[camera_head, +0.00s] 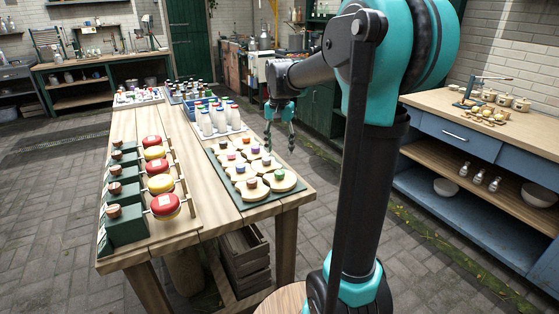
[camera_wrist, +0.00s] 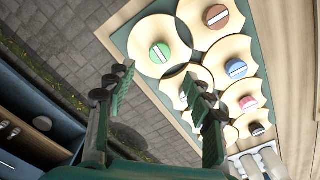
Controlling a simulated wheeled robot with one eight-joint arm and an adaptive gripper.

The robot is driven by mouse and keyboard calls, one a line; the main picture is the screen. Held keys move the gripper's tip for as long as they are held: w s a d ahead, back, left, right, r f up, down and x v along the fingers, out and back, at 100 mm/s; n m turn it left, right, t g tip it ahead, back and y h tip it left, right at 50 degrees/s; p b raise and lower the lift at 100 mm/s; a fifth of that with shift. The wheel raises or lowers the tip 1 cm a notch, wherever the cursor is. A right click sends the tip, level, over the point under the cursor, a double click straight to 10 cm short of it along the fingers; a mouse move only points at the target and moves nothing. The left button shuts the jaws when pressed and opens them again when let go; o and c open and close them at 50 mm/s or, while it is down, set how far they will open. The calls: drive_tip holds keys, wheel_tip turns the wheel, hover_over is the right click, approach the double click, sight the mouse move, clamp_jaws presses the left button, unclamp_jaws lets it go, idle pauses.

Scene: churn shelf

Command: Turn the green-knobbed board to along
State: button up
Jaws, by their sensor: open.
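The green-knobbed board (camera_head: 284,183) is a pale round wooden board at the near right corner of the dark green mat (camera_head: 237,195). In the wrist view the same board (camera_wrist: 141,39) has a green knob (camera_wrist: 160,53) with a white stripe that looks slanted. My gripper (camera_head: 280,140) hangs open and empty above the mat's right edge, behind this board in the head view. In the wrist view my gripper's (camera_wrist: 157,86) spread fingers point toward the boards, with the green knob beyond the gap between the tips and nothing touching it.
Boards with brown (camera_wrist: 215,17), blue (camera_wrist: 237,68) and pink (camera_wrist: 248,102) knobs crowd close by. White bottles (camera_head: 222,117) stand behind the mat. Red and yellow discs (camera_head: 159,184) sit on a rack at left. The floor right of the table is clear.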

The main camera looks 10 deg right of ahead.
drive_tip(key=shift+r, duration=1.5)
drive_tip(key=s+d+f+n+t, duration=0.2)
drive_tip(key=s+f, duration=0.8)
drive_tip(key=s, duration=0.1)
drive_tip(key=s+d+f+n+t, duration=0.2)
drive_tip(key=s+f+n, duration=0.1)
drive_tip(key=s+f, duration=0.8)
drive_tip(key=shift+s+n, duration=0.15)
drive_tip(key=shift+n, duration=0.15)
drive_tip(key=shift+r, duration=0.1)
